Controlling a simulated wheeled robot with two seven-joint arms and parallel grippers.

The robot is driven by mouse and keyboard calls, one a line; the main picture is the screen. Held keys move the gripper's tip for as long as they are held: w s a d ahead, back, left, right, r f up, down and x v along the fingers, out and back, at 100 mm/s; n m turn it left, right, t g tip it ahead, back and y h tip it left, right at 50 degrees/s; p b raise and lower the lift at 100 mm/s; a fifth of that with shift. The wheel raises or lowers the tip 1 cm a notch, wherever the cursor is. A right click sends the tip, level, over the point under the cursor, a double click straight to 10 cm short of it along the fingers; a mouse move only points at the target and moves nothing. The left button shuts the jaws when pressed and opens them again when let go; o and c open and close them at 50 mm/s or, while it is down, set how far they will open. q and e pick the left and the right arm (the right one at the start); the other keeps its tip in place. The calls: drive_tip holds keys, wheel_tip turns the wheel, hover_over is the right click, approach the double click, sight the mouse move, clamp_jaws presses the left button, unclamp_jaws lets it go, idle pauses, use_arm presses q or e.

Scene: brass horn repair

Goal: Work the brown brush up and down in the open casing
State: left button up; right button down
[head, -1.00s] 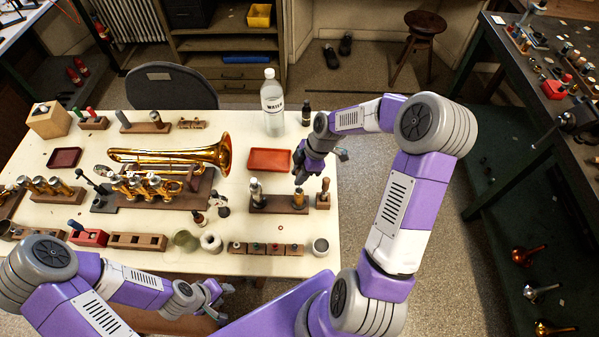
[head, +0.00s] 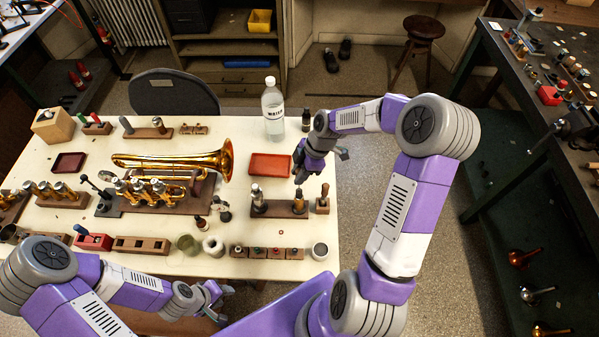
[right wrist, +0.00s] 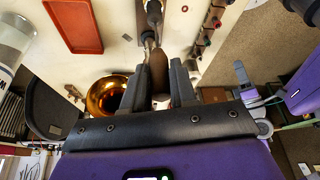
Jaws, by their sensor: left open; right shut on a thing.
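My right gripper (head: 302,172) is shut on the brown handle of the brush (right wrist: 158,72); its two fingers flank the handle in the right wrist view (right wrist: 158,92). The brush is over the right end of a dark wooden rack (head: 278,209), where the open casing (head: 299,207) stands. How deep the brush sits in the casing is unclear. A second silver cylinder (head: 257,196) stands at the rack's left end. My left gripper (head: 218,294) is open and empty near the table's front edge.
A red tray (head: 269,165), a water bottle (head: 273,112) and a brass horn (head: 208,164) are behind and left. Knobbed blocks (head: 268,252) and a grey cup (head: 320,251) are in front.

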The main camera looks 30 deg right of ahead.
drive_tip(key=shift+r+p, duration=1.5)
drive_tip(key=shift+r, duration=0.75)
drive_tip(key=shift+f, duration=0.1)
